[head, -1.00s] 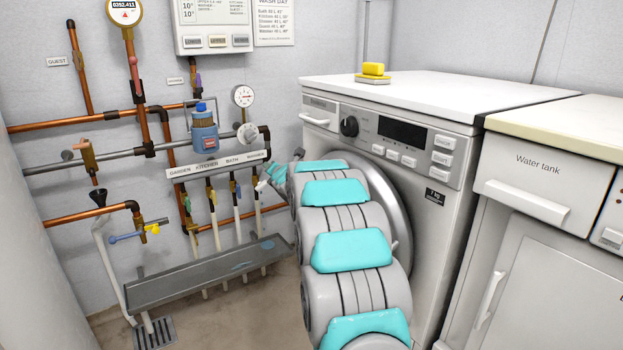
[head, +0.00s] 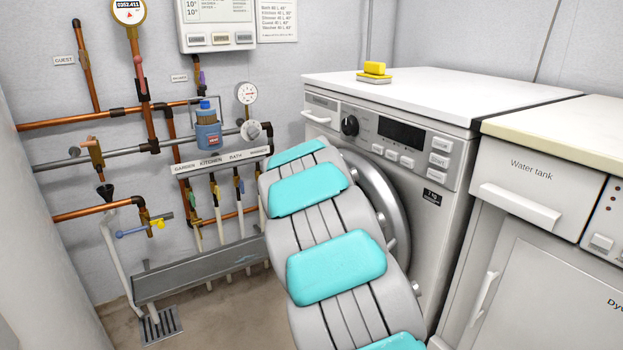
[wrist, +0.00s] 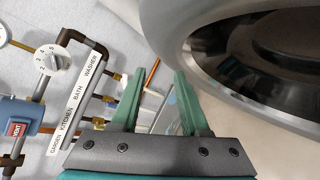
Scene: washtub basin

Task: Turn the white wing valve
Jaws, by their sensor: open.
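My gripper (wrist: 160,103) is open in the wrist view, its two green fingers apart with no object clearly held. In the head view my arm hides it. The label strip (wrist: 78,103) reading garden, kitchen, bath and washer lies left of the fingers in the wrist view; it also shows in the head view (head: 220,160). Small valves hang on the pipes below it. I cannot make out a white wing valve for certain; the washer end is partly behind my arm in the head view. Pale strips behind the fingers are unclear.
The washing machine (head: 415,165) stands close right of my arm; its round door (wrist: 262,65) is near the right finger. A white numbered dial (wrist: 47,60) and blue device (wrist: 15,112) are left. A grey trough (head: 200,268) runs below the pipes.

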